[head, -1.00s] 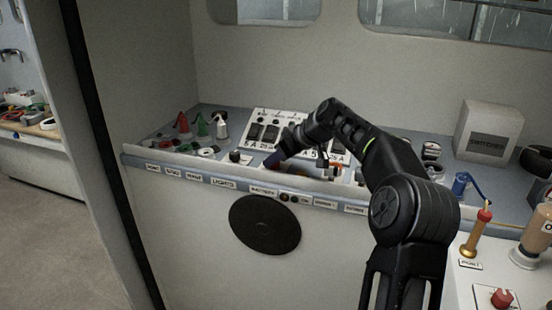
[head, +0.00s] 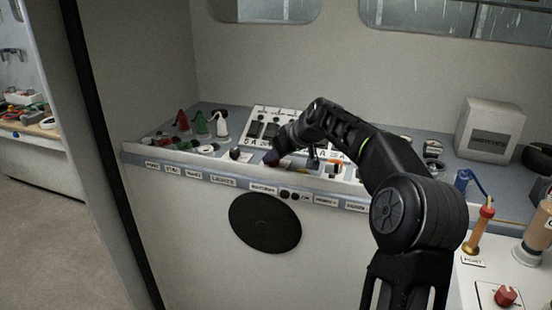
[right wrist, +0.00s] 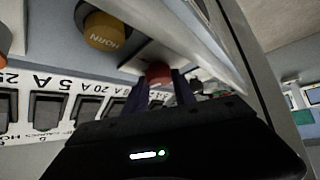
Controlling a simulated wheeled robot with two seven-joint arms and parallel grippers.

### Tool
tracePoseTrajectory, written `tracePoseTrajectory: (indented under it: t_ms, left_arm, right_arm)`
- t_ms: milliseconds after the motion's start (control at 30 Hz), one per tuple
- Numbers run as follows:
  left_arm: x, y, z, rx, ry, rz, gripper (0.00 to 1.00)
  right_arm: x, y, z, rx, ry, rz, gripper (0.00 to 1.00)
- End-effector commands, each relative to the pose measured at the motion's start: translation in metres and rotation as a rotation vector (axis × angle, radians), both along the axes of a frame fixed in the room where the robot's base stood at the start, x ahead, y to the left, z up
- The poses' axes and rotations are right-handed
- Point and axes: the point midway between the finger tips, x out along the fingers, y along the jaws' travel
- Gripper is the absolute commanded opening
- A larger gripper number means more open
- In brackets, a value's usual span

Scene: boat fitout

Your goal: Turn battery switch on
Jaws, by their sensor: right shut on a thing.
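My right gripper (head: 272,158) reaches down to the console shelf, just above the label that seems to read BATTERY (head: 263,189). In the right wrist view its two dark fingers (right wrist: 161,88) stand on either side of a red knob (right wrist: 158,72) and are shut on it. The knob, which appears to be the battery switch, is mostly hidden by the gripper in the head view. Its exact turn angle cannot be seen. My left gripper is not in view.
A yellow HORN button (right wrist: 105,32) is beside the red knob. A white breaker panel (head: 262,127) with black rockers stands behind the gripper. Red, green and white bottles (head: 202,123) stand at the left. A raised lip (head: 190,165) runs along the shelf front.

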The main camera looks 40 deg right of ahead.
Motion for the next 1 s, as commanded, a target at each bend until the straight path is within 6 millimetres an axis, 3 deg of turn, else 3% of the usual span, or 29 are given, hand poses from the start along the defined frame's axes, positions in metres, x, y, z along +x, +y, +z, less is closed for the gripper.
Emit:
tracePoseTrajectory:
  t_ms: [367,800,1000]
  left_arm:
    - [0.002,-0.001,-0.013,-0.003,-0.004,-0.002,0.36]
    - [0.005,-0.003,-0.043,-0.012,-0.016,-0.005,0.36]
    - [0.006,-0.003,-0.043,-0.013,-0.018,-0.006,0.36]
  right_arm:
    - [0.002,0.008,-0.001,-0.005,-0.003,-0.321,0.00]
    - [0.005,0.010,-0.003,-0.005,-0.001,-0.744,0.00]
    - [0.006,0.012,0.000,-0.004,0.001,-0.937,0.00]
